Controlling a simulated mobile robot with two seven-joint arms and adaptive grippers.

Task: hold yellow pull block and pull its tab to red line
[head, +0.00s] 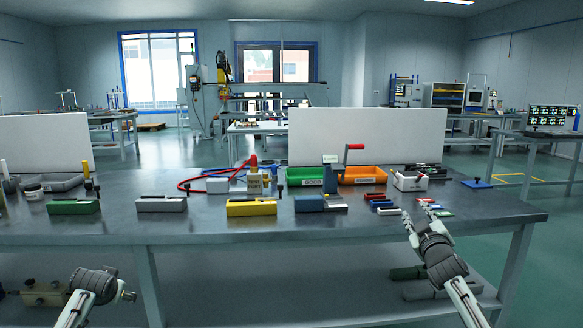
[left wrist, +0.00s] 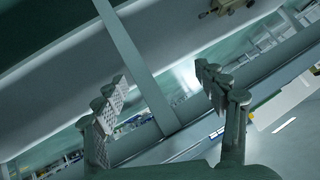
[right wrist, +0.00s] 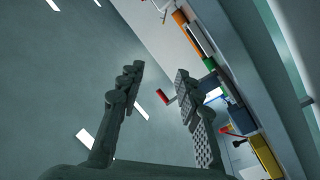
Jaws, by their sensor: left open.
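The yellow pull block (head: 251,208) sits on the front middle of the dark table, with a dark strip along its top. My right gripper (head: 415,208) is open and empty over the table's right part, well right of the yellow block. My left gripper (head: 131,296) is low at the lower left, in front of the table edge. The left wrist view shows its fingers (left wrist: 160,80) apart and empty.
A green block (head: 73,207) and a grey block (head: 162,204) stand left of the yellow one. A blue block (head: 309,203) stands to its right. Green (head: 304,188) and orange (head: 361,181) bins and a red cable (head: 190,184) lie behind. Bare table (head: 330,222) runs along the front.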

